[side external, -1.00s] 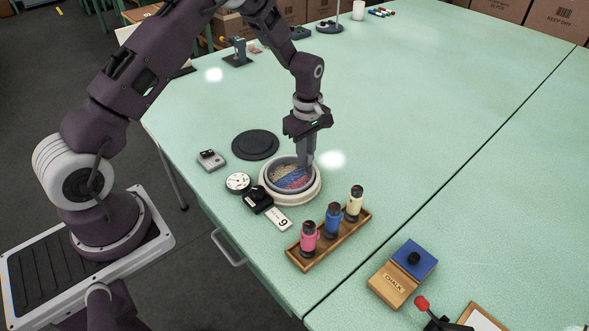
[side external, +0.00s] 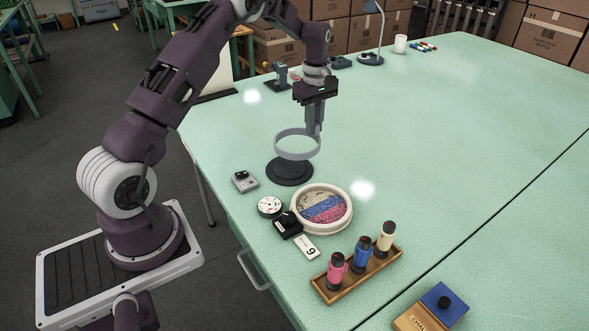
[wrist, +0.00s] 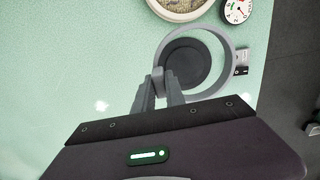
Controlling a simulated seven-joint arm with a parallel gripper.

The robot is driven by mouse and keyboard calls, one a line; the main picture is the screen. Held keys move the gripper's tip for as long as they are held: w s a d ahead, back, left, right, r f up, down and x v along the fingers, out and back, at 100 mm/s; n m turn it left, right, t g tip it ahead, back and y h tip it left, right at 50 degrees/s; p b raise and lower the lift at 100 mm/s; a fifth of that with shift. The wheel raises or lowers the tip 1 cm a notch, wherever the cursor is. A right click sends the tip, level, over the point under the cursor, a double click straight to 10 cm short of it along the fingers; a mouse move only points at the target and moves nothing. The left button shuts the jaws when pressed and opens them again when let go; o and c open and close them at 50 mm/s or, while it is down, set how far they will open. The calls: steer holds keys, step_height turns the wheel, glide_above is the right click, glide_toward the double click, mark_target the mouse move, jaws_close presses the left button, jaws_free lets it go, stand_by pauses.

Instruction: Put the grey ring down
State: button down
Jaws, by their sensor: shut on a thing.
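My gripper (side external: 314,133) is shut on the wall of the grey ring (side external: 297,145). It holds the ring in the air, roughly level, by the side nearest the fingers. In the side view the ring shows above a dark round pad (side external: 289,172) on the table. In the wrist view, my gripper (wrist: 160,84) grips the ring (wrist: 228,48) at its left edge, and the dark pad (wrist: 185,63) shows through the ring's opening, left of its middle. The ring appears apart from the pad. The white-rimmed round tray (side external: 347,220) holds yellowish, blue and pink bands.
A round dial (side external: 270,207), a black block (side external: 287,224), a small grey device (side external: 245,181) and a card marked 6 (side external: 306,249) lie close by. A wooden rack (side external: 349,275) holds pink, blue and cream bottles.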

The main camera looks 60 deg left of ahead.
steer(key=a, duration=0.1)
steer(key=a+f, duration=0.1)
steer(key=a, duration=0.1)
steer(key=shift+s+a, duration=0.15)
steer(key=shift+a, duration=0.1)
step_height(320, 180, down, 9)
steer(key=shift+f, duration=0.1)
steer(key=shift+f, duration=0.15)
steer(key=c, duration=1.4)
jaws_free()
